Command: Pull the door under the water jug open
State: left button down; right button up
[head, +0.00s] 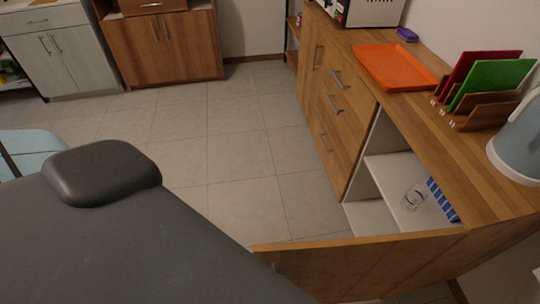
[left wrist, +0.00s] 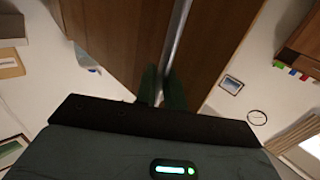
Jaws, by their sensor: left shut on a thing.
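The light blue water jug (head: 515,140) stands on the wooden counter at the right edge of the head view. Below it, the wooden door (head: 365,262) stands swung out from the cabinet. The cabinet's white inside shows, with a clear glass (head: 413,197) on a shelf. In the left wrist view, my left gripper (left wrist: 162,88) is shut on the door's long metal handle (left wrist: 178,45), with dark fingers on either side of the bar. In the head view my grey arm hides the gripper and part of the door. My right gripper is not seen.
An orange tray (head: 393,67) and a wooden rack (head: 470,116) with red and green boards sit on the counter. A blue-and-white striped item (head: 442,199) stands in the cabinet. The tiled floor (head: 245,150) left of the cabinets is clear.

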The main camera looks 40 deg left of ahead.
pick_arm(q)
jog(key=shift+s+d, duration=0.15)
jog(key=shift+d, duration=0.1)
jog(key=c, duration=1.6)
grip_release()
jog(key=shift+s, duration=0.1)
